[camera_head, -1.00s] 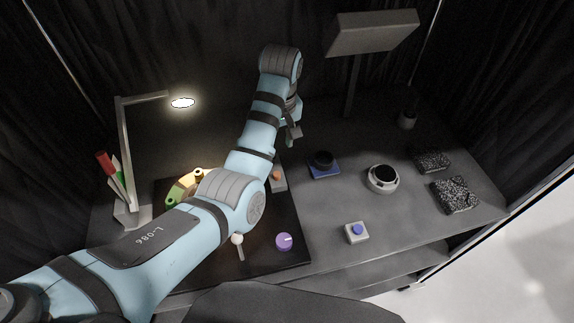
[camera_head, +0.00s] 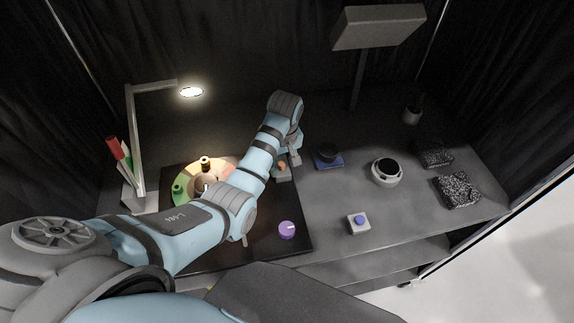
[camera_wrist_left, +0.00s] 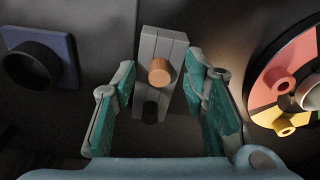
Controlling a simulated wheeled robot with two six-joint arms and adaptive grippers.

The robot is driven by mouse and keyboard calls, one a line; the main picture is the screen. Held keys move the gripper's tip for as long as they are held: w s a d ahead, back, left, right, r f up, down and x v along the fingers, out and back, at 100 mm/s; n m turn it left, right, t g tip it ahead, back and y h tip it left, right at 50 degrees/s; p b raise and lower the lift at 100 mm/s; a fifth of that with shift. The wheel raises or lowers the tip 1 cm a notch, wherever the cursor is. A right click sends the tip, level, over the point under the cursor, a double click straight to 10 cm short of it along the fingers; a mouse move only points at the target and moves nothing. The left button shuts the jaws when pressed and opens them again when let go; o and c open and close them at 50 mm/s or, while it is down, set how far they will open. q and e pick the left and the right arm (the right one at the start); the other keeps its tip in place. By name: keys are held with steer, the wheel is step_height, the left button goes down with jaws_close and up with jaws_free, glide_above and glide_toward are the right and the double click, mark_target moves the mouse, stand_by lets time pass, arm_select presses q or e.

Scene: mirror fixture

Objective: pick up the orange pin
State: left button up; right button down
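The orange pin (camera_wrist_left: 159,72) stands in a grey slotted block (camera_wrist_left: 163,42) in the left wrist view. It shows only as a small orange spot in the head view (camera_head: 281,166), partly behind my left arm. A dark round hole or knob (camera_wrist_left: 150,112) sits on the same block, nearer the wrist. My left gripper (camera_wrist_left: 160,90) is open, with its teal-padded fingers on either side of the block and the pin between them, apart from it. The gripper also shows in the head view (camera_head: 288,163), above the block. My right gripper is not in view.
A coloured segmented dial (camera_head: 190,172) lies left of the arm under a lamp (camera_head: 190,92). A purple knob (camera_head: 287,230) sits on the dark panel. A blue-based black knob (camera_head: 327,155), a white ring device (camera_head: 386,172) and a blue button box (camera_head: 359,222) stand to the right.

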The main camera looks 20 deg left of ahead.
arm_select(q)
steer(key=c, duration=0.9)
jaws_close()
